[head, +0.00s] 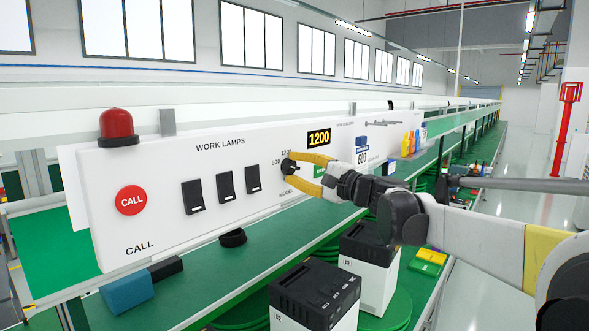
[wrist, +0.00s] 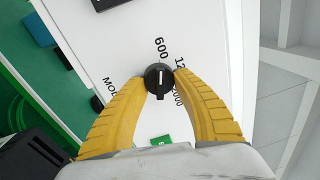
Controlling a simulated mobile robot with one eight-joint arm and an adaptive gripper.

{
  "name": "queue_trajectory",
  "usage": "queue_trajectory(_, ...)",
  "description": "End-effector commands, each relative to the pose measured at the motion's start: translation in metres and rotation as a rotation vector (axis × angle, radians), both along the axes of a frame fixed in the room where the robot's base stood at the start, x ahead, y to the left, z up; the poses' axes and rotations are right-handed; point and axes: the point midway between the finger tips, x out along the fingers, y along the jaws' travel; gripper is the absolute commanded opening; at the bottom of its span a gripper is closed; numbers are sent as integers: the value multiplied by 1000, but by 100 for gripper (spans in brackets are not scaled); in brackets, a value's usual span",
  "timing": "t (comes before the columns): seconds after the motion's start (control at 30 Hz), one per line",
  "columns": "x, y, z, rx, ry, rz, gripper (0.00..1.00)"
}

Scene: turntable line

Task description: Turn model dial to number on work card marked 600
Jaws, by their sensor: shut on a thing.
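The black model dial (head: 288,165) is on the white panel, with 600 and 1200 printed around it. My gripper (head: 294,170) has its yellow fingers shut on the dial's two sides. In the wrist view the dial (wrist: 158,78) sits between both fingertips (wrist: 159,82); its white mark lies on the upper part, on the side of the 600 label (wrist: 160,47). Other numbers at the right are partly hidden by a finger.
On the panel's left are a red CALL button (head: 131,200), several black lamp switches (head: 225,186) and a red beacon (head: 116,125). Black-and-white boxes (head: 310,297) stand on the green line below my gripper.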

Motion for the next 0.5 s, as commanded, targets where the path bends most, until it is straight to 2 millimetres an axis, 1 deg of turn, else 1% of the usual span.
queue_trajectory(0.03, 0, 0, 0, 0, 0, 0, 5)
queue_trajectory(0.07, 0, 0, 0, 0, 0, 0, 44)
queue_trajectory(0.1, 0, 0, 0, 0, 0, 0, 56)
queue_trajectory(0.13, 0, 0, 0, 0, 0, 0, 60)
queue_trajectory(0.4, 0, 0, 0, 1, 1, 0, 60)
queue_trajectory(0.5, -3, -5, 0, 1, 1, -1, 60)
